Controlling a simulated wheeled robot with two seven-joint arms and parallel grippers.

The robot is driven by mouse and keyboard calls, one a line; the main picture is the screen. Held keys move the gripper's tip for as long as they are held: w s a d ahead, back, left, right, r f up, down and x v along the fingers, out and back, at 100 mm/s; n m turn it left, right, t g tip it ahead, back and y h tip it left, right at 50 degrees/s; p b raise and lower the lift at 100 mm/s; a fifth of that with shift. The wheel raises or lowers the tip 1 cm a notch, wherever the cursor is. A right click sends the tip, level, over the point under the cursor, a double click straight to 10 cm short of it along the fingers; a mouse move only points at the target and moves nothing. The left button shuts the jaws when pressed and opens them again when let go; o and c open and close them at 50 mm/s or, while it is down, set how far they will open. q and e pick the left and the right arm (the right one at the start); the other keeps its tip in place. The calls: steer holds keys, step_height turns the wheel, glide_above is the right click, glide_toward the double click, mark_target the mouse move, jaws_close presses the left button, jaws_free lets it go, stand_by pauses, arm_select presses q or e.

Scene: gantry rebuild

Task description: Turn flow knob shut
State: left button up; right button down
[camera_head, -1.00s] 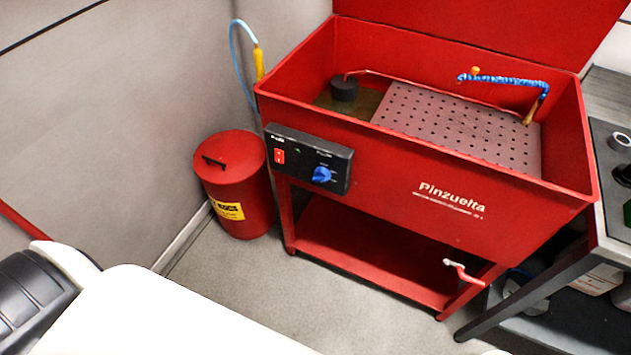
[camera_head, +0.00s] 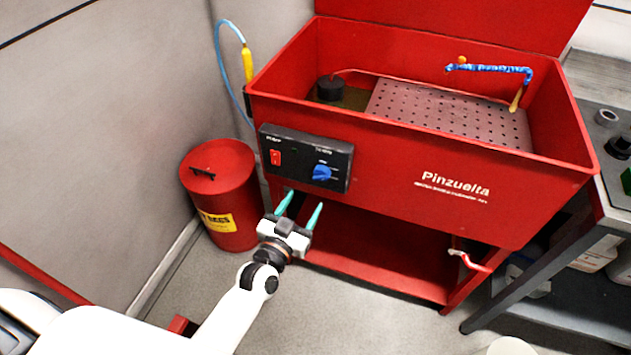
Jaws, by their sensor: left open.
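The blue flow knob (camera_head: 321,172) sits on the right part of the black control panel (camera_head: 265,166), on the front of the red parts washer (camera_head: 400,178). A red switch (camera_head: 275,157) is on the panel's left part. My left gripper (camera_head: 299,208) is open and empty, with two green fingertips pointing up toward the washer. It is below the panel in the picture, apart from the knob. The knob's exact pointer position is too small to read. My right gripper is not in view.
A red lidded bin (camera_head: 222,200) stands left of the washer by the wall. A red and white lever (camera_head: 468,261) sticks out at the washer's lower right. A grey workbench (camera_head: 610,195) adjoins on the right. The washer's lower shelf (camera_head: 370,262) is bare.

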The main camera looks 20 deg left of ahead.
mark_target(319, 179)
arm_select(q)
steer(key=w, duration=0.6)
steer(key=w+d, duration=0.1)
steer(key=w, duration=0.1)
steer(key=shift+w, duration=0.4)
steer(key=shift+c, duration=0.9)
steer(key=c, duration=0.8)
